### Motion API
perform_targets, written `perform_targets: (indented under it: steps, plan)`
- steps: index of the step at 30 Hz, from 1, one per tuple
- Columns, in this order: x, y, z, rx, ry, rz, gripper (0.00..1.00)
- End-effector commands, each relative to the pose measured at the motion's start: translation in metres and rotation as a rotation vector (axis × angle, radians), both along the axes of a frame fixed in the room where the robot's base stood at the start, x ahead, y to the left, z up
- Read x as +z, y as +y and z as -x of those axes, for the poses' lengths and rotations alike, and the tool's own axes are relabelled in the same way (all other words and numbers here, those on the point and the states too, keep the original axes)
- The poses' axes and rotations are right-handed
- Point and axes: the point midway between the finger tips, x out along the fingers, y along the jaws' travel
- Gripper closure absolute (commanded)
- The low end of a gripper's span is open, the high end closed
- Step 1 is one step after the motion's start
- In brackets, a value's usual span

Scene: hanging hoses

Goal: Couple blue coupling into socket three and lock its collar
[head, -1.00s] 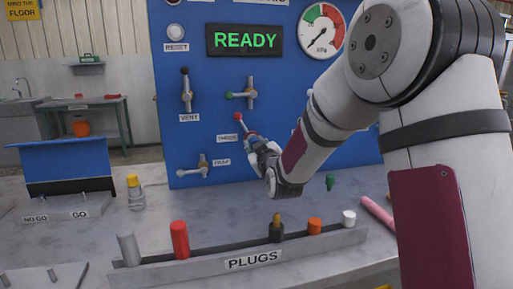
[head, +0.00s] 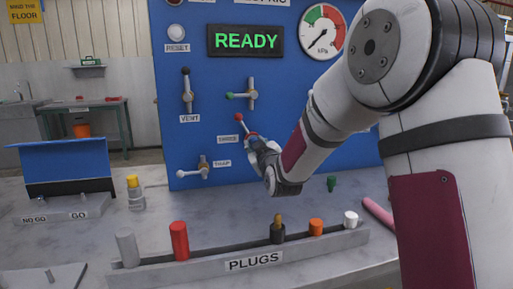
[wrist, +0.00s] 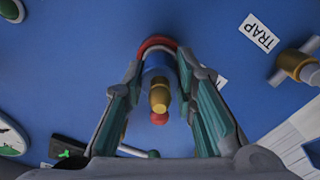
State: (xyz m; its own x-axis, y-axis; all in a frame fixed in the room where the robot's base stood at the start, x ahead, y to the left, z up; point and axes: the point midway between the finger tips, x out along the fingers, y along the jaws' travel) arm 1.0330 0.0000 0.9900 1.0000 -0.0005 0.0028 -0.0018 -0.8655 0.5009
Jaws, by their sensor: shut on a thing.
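A red curved piece (wrist: 157,42) shows at the fingertips.
The panel carries a VENT valve (head: 187,92), a green-knobbed valve (head: 245,94), a TRAP valve (head: 202,168), a READY display (head: 245,41) and a gauge (head: 323,31). A PLUGS rack (head: 330,247) holds several coloured plugs at the front.

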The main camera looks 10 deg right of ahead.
Motion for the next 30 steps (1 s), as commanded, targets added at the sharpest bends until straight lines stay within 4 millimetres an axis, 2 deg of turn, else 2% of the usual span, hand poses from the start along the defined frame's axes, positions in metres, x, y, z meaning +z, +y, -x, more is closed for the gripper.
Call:
perform_targets:
  steps: [11, 12, 15, 25, 30]
  plan:
    - [0.001, 0.0, -0.003, 0.0, -0.002, 0.0, 1.0]
    - [0.001, 0.0, -0.003, 0.0, -0.004, 0.0, 0.72]
    - [0.001, 0.0, -0.003, 0.0, -0.002, 0.0, 0.51]
    - [0.0, 0.0, -0.001, 0.0, 0.0, 0.0, 0.51]
    - [0.001, 0.0, 0.015, 0.0, 0.0, 0.001, 0.51]
